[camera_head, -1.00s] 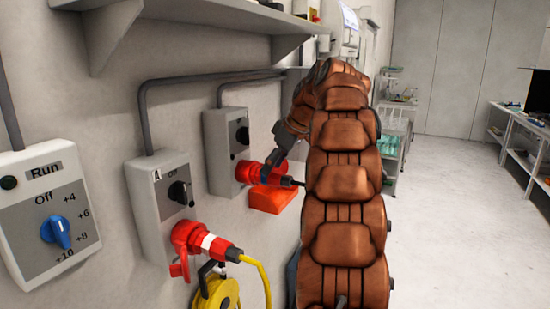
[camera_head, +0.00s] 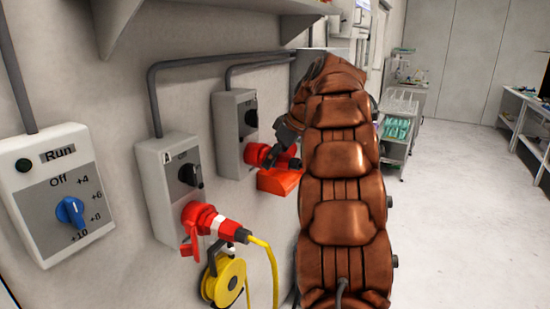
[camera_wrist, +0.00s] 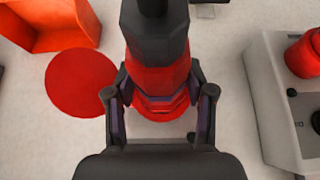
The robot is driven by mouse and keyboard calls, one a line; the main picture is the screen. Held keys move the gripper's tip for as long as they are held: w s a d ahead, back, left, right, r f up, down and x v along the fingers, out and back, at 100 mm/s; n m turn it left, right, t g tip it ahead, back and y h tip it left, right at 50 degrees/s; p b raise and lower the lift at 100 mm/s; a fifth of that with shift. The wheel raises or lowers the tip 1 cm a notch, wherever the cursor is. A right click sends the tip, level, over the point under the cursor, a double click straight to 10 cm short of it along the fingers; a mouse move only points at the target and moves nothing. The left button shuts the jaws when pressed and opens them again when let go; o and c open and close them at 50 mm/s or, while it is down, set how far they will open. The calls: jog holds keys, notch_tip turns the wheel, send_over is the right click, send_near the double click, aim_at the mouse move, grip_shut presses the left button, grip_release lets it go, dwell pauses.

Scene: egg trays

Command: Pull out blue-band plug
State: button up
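The blue-band plug (camera_wrist: 160,80) is between the two fingers of my gripper (camera_wrist: 160,84) in the wrist view. It has a red body, a purple-blue band, a red rim and a black rear end. The fingers press on its sides. In the head view my gripper (camera_head: 282,150) is beside the red socket (camera_head: 256,153) on the farther grey switch box (camera_head: 229,140), and partly hides the plug. Pale background shows around the plug in the wrist view. I cannot tell whether the plug is still seated.
A nearer box marked A (camera_head: 160,195) holds a white-band red plug (camera_head: 224,228) with a yellow cable and reel (camera_head: 228,283). An orange bin (camera_head: 278,181) is just below my gripper. A Run control box (camera_head: 45,200) is at left. The floor at right is clear.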

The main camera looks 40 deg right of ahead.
aim_at(300, 164)
grip_shut()
jog(key=shift+s+d, duration=0.1)
jog(key=shift+s, duration=0.15)
jog(key=shift+s+d+b, duration=0.1)
jog(key=shift+s+b, duration=0.35)
jog(key=shift+b, duration=0.1)
jog(key=shift+s+d+b, duration=0.3)
jog(key=shift+s+b, duration=0.35)
jog(key=shift+s, duration=0.25)
jog(key=shift+s+d+b, duration=0.25)
jog(key=shift+s+b, duration=0.4)
jog(key=shift+s, duration=0.2)
jog(key=shift+s+d+b, duration=0.2)
jog(key=shift+s+b, duration=0.2)
jog(key=shift+s, duration=0.25)
jog(key=shift+s+d+b, duration=0.15)
jog(key=shift+s+b, duration=0.25)
jog(key=shift+s, duration=0.2)
jog(key=s, duration=0.1)
jog(key=s+d+b, duration=0.1)
jog(key=s, duration=0.1)
jog(key=shift+s+b, duration=0.1)
jog(key=shift+b, duration=0.2)
